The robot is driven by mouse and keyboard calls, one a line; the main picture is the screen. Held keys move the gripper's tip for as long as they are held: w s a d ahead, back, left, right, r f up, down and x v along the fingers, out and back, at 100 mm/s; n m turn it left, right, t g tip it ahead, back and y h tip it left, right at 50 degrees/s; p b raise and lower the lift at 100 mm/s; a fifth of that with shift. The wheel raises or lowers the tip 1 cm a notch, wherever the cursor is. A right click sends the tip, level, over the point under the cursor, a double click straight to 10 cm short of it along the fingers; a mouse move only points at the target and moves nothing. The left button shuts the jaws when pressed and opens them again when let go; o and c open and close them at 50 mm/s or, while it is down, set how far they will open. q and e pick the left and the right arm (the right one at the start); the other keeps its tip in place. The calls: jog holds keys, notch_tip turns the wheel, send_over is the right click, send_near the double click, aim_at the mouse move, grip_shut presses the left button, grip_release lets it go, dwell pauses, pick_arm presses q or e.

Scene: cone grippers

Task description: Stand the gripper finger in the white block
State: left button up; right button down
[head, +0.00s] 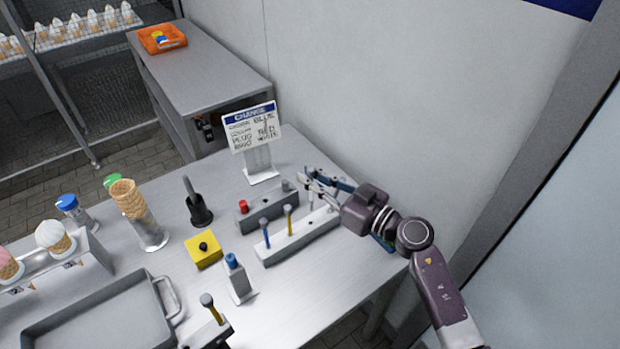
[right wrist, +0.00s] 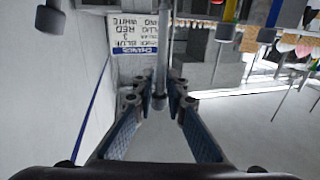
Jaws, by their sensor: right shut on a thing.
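The white block (head: 300,238) is a long bar on the steel table. A blue finger (head: 265,236) and a yellow finger (head: 289,222), each with a grey knob on top, stand upright in its left part. My right gripper (head: 308,180) is above and behind the block's right end. It is shut on a gripper finger, whose grey rod and rounded knob (right wrist: 159,100) show between the fingertips in the right wrist view. The lower end of the held finger is hard to make out in the head view. My left gripper is not in view.
Behind the white block stands a grey block (head: 262,213) with a red knob. A sign (head: 252,128) stands behind it. A yellow block (head: 203,251), a small stand with a blue top (head: 238,281) and a grey tray (head: 100,320) lie to the left. The wall is close behind.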

aim_at(311, 195)
jog(key=shift+s+a+r, duration=0.15)
jog(key=shift+s+r, duration=0.1)
jog(key=shift+s, duration=0.1)
jog(key=shift+w+p, duration=0.15)
jog(key=shift+p, duration=0.55)
jog(key=shift+f+b, duration=0.45)
jog(key=shift+f, duration=0.35)
jog(key=shift+f+b, duration=0.65)
jog(key=shift+f, duration=0.7)
jog(key=shift+r+p, duration=0.2)
jog(key=shift+p, duration=0.2)
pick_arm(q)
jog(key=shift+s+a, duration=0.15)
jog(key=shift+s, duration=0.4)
pick_arm(e)
jog(key=shift+f, duration=0.15)
pick_arm(q)
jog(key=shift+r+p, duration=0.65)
jog(key=shift+p, duration=0.05)
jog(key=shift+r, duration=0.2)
